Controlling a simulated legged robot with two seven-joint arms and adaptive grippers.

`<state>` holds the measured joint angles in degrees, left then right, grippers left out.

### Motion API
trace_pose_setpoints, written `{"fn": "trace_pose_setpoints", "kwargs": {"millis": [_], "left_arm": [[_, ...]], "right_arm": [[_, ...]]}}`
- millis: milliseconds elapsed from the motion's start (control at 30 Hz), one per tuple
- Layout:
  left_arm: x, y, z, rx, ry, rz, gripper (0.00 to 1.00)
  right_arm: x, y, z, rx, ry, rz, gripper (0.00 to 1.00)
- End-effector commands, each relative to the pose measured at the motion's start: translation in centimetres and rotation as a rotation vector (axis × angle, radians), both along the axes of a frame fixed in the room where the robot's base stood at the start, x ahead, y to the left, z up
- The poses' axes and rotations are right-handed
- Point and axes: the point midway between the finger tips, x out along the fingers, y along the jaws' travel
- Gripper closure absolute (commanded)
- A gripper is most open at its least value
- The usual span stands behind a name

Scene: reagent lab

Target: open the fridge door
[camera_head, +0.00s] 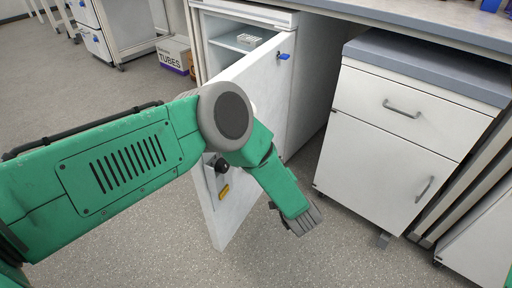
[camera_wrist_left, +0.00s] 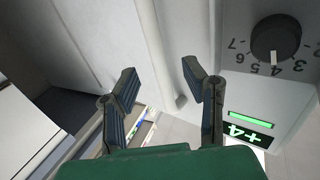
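The white fridge (camera_head: 308,70) stands under the bench. Its door (camera_head: 262,95) is swung out toward me, and part of the interior shows through the gap. My right gripper is out of view.
A white drawer cabinet (camera_head: 390,130) stands right of the fridge, with grey handles. A white rack (camera_head: 248,39) sits inside the fridge. A TUBES box (camera_head: 172,52) stands left.

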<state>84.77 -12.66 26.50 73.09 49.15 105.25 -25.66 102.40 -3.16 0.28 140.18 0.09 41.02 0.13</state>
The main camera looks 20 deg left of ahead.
Motion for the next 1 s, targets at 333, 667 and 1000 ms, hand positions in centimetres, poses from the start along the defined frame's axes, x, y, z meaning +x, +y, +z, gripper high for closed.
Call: {"fn": "trace_pose_setpoints", "kwargs": {"millis": [333,667,1000], "left_arm": [[-2.7,-2.6,-0.1,0.001,0.002,0.001,0.61],[-2.7,-2.7,-0.1,-0.001,0.002,0.001,0.61],[-2.4,-2.1,-1.9,-0.029,0.071,-0.156,0.61]], "right_arm": [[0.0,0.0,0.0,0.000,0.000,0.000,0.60],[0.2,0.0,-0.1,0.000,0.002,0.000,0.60],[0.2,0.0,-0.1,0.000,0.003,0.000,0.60]]}}
